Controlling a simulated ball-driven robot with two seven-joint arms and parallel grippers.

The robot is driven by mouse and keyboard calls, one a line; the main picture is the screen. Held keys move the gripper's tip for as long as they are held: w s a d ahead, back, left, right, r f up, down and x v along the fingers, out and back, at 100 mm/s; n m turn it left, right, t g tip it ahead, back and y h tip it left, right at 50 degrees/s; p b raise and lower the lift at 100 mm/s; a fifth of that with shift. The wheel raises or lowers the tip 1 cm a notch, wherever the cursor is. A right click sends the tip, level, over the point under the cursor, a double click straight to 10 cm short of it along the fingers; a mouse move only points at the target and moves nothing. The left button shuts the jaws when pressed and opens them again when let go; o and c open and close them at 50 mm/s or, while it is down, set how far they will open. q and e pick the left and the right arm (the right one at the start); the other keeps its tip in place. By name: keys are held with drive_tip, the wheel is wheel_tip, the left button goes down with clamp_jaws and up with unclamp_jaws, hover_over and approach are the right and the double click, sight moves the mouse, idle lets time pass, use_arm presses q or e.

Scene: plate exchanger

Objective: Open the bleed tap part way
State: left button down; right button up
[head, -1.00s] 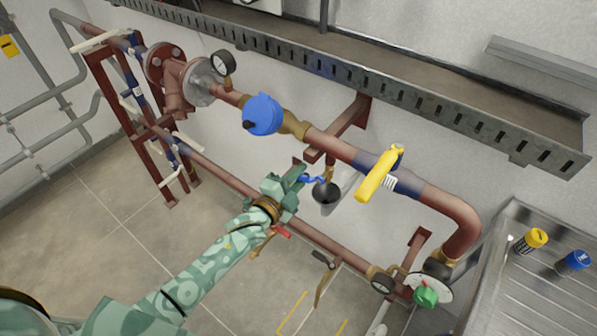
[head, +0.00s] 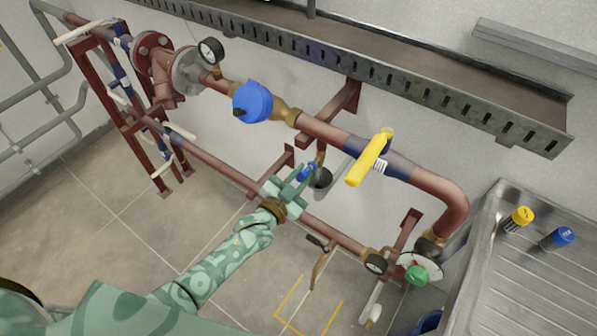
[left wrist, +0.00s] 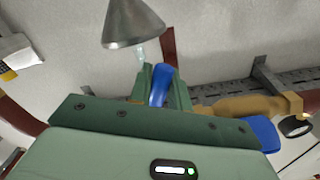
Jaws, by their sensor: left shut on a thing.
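The bleed tap's blue handle (head: 309,170) is on a short branch below the main red-brown pipe (head: 325,132). My left gripper (head: 299,179) is at this handle. In the left wrist view the blue handle (left wrist: 160,84) stands between the two green fingers of the gripper (left wrist: 164,78), which are shut on it. A dark funnel (head: 322,179) sits beside the tap; it shows as a grey cone in the left wrist view (left wrist: 133,22). A pale translucent strand shows between the funnel's mouth and the fingers. The tap's body is mostly hidden by the fingers. My right gripper is out of view.
A yellow lever (head: 371,158) and a blue round housing (head: 253,101) are on the main pipe. A lower pipe (head: 335,236) runs close to my left gripper. A slotted cable tray (head: 400,95) runs above. A steel sink unit (head: 500,290) stands at right.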

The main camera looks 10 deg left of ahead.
use_arm(q)
drive_tip(key=shift+s+d+f+n, duration=0.1)
drive_tip(key=shift+d+f+n, duration=0.1)
drive_tip(key=shift+n, duration=0.2)
drive_tip(key=c, duration=1.6)
unclamp_jaws()
drive_tip(key=p+v, duration=0.2)
drive_tip(key=v, duration=1.4)
drive_tip(key=shift+s+r, duration=0.1)
drive_tip(key=shift+s, duration=0.05)
